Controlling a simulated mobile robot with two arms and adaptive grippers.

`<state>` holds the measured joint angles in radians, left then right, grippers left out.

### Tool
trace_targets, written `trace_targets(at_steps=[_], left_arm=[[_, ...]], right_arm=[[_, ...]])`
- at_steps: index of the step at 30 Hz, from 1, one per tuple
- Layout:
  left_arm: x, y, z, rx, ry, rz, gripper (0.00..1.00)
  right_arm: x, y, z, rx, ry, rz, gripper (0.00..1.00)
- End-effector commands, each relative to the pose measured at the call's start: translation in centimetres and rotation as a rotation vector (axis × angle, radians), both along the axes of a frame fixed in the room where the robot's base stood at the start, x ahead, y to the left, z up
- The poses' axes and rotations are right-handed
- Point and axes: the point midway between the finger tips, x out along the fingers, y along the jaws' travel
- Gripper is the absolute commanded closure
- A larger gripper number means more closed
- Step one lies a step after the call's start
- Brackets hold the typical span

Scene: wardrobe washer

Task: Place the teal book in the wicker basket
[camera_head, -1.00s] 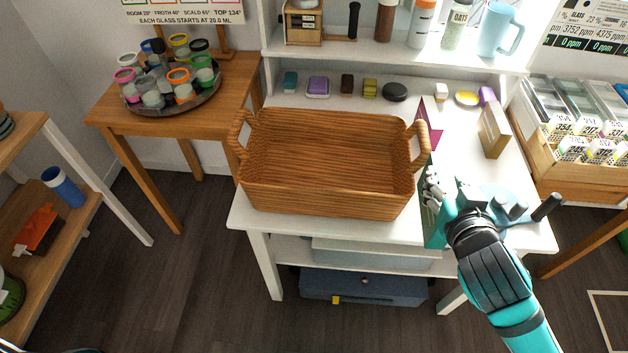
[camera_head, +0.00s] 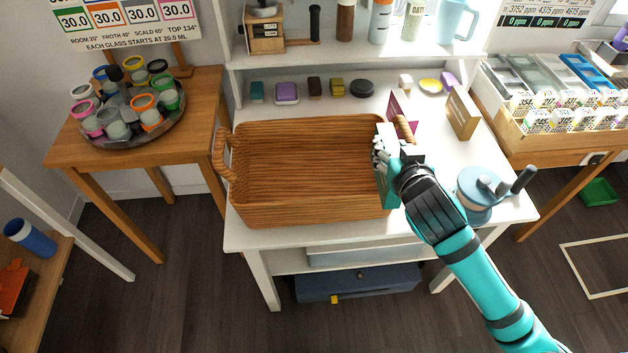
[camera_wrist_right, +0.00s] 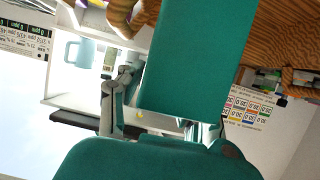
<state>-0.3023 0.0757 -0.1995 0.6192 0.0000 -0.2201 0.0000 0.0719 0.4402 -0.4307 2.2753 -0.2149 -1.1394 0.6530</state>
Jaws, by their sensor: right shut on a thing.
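The wicker basket (camera_head: 310,213) stands on the white desk, empty, with a looped handle at each end. My right gripper (camera_head: 385,158) is at the basket's right end, shut on the teal book (camera_head: 386,187). The book is held upright at the basket's right wall and partly hides the right handle. In the right wrist view the teal book (camera_wrist_right: 195,60) fills the middle between the fingers, with the basket's wicker (camera_wrist_right: 285,35) behind it. I cannot tell whether the book touches the basket. My left gripper is not in view.
A magenta book (camera_head: 403,108) and a tan box (camera_head: 462,112) stand right of the basket. A blue grinder-like device (camera_head: 478,196) is at the desk's right front. Small coloured items line the back. A side table at left holds a tray (camera_head: 128,137) of glasses.

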Motion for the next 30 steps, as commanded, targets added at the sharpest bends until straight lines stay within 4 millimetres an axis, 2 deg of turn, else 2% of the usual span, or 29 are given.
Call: trace_targets(at_steps=[9, 14, 17, 22, 30], left_arm=[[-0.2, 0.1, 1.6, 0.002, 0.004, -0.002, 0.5], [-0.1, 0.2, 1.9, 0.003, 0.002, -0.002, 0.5], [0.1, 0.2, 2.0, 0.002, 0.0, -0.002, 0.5], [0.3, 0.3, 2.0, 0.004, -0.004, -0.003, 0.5], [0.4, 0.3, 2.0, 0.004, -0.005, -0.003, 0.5]], right_arm=[[5.2, 0.8, 0.3, 0.008, 0.0, 0.014, 1.0], [7.0, 1.1, 0.2, 0.01, 0.001, 0.022, 1.0], [7.3, 1.2, -1.0, 0.01, 0.006, 0.024, 1.0], [7.3, 1.2, -4.4, 0.01, 0.007, 0.024, 1.0], [7.3, 1.3, -7.4, 0.011, 0.006, 0.026, 1.0]])
